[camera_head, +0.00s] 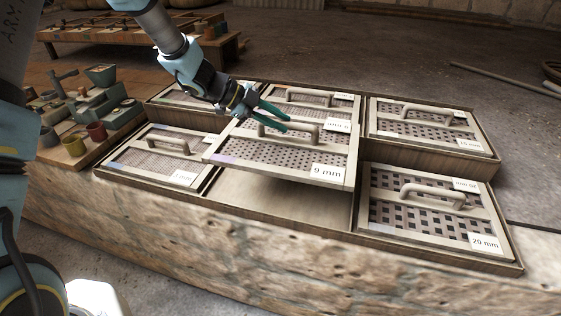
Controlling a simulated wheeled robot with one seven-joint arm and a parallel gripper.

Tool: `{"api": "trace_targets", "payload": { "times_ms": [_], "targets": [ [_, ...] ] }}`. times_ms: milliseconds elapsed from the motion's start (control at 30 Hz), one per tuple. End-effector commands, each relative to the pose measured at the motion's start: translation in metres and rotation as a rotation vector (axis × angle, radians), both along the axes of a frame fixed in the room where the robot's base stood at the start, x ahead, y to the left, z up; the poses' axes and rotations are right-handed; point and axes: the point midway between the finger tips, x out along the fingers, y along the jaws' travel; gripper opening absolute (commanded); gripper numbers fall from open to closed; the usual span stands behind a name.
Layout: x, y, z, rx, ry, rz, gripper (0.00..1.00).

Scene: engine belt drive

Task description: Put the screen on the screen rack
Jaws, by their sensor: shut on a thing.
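The screen (239,158) is a framed mesh panel with a raised handle and a "9 mm" label. My gripper (276,118) has its teal fingers at the handle of this screen and is shut on it. The screen is slightly tilted and held above an empty front middle bay of the wooden rack (283,228). Its far part overlaps the view of the back middle screen (313,101).
Other screens sit in the rack: a front left one (150,164), a "20 mm" one (420,228) at front right, and a back right one (398,132). Small pots and blocks (92,112) stand on the left. The rack rests on a stone ledge (200,240).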

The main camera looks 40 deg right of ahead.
Motion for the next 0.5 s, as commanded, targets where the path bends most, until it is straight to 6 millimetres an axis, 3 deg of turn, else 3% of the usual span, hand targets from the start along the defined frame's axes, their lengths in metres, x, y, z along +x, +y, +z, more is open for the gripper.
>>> {"api": "trace_targets", "payload": {
  "times_ms": [300, 500],
  "targets": [
    [0.000, -0.001, -0.065, -0.003, 0.003, 0.002, 0.00],
    [0.000, -0.001, -0.084, -0.004, 0.001, 0.001, 0.00]
  ]
}}
